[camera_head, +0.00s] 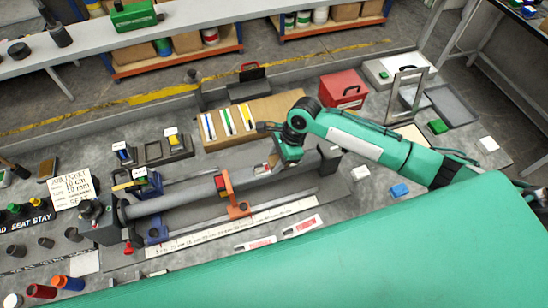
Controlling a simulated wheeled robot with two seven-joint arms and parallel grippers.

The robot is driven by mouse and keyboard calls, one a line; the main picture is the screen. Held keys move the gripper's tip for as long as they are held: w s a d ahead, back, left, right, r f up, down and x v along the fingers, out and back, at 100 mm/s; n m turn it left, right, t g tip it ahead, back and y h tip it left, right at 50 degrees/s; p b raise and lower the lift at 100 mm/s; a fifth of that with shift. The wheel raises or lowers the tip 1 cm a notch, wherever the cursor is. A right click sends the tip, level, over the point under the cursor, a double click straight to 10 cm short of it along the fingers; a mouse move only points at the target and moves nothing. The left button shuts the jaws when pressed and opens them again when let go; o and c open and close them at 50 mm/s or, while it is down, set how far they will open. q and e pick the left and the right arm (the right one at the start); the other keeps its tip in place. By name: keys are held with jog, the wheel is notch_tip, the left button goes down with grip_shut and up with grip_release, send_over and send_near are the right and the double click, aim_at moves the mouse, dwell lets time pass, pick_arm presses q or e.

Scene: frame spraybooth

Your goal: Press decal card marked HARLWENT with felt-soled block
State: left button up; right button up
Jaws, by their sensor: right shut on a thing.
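My right gripper (280,168) reaches in from the right and points down over the right part of a long grey tube (190,201). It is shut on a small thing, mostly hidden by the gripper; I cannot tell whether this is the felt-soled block. A small white and red patch (262,169) shows on the tube just left of the gripper. Two white and red cards, one (302,226) right and one (255,244) left, lie on the bench in front of the tube; their lettering is too small to read. My left gripper is not in view.
A white ruler strip (230,228) lies in front. Behind are a tan board (212,143) with coloured strips and a red box (343,90).

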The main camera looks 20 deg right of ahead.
jog(key=shift+d, duration=2.45)
jog(key=shift+a, duration=1.9)
jog(key=shift+d, duration=1.85)
jog(key=shift+w, duration=0.1)
notch_tip(320, 180, up, 7)
